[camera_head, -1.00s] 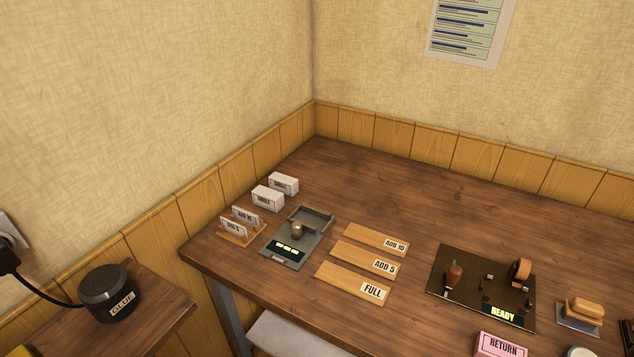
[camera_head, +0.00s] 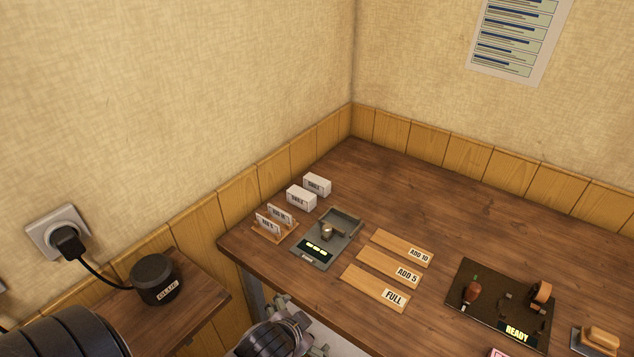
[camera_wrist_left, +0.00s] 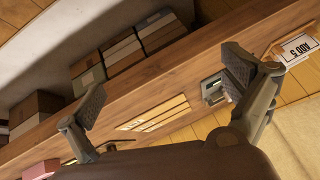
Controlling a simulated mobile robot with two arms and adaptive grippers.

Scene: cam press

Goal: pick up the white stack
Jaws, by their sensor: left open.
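Two white blocks with printed labels, which look like stacks, stand side by side at the back left of the table in the head view: a nearer one (camera_head: 301,198) and a farther one (camera_head: 317,185). I cannot tell which one is the white stack. My left gripper (camera_head: 300,325) is at the bottom of the head view, by the table's front left edge, well short of the blocks. In the left wrist view its two fingers (camera_wrist_left: 165,88) are wide apart with nothing between them. The blocks are not clearly visible there. My right gripper is out of view.
A wooden card holder (camera_head: 274,229) stands in front of the blocks, and a grey scale (camera_head: 328,238) with a small metal piece stands to their right. Labelled wooden strips (camera_head: 388,260) and a dark board (camera_head: 500,300) lie farther right. A black glue pot (camera_head: 155,278) sits on a side shelf.

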